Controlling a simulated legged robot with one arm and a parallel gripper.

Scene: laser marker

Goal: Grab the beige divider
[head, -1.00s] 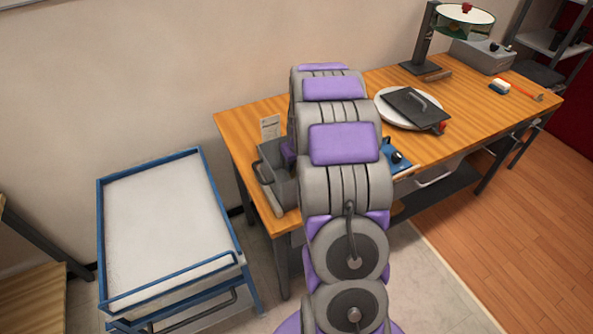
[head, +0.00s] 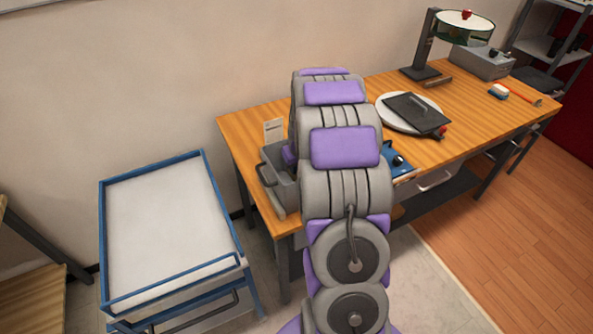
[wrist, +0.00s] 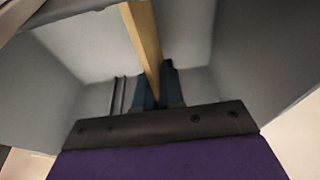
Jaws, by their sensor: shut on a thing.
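The beige divider (wrist: 142,38) is a thin wooden-looking strip in the wrist view, running from the top edge down to my gripper (wrist: 155,92). The dark fingers of my gripper are closed on its near end. Grey walls of a bin (wrist: 225,50) surround the strip and the fingers. In the head view the grey bin (head: 272,172) stands at the left end of the workbench, partly behind my arm. My arm hides the gripper and the divider there.
The wooden workbench (head: 460,115) also holds a white plate with a dark handled board (head: 415,112), a lamp-like stand (head: 425,50) and a grey box (head: 482,62). A blue-framed cart (head: 165,225) stands to the left.

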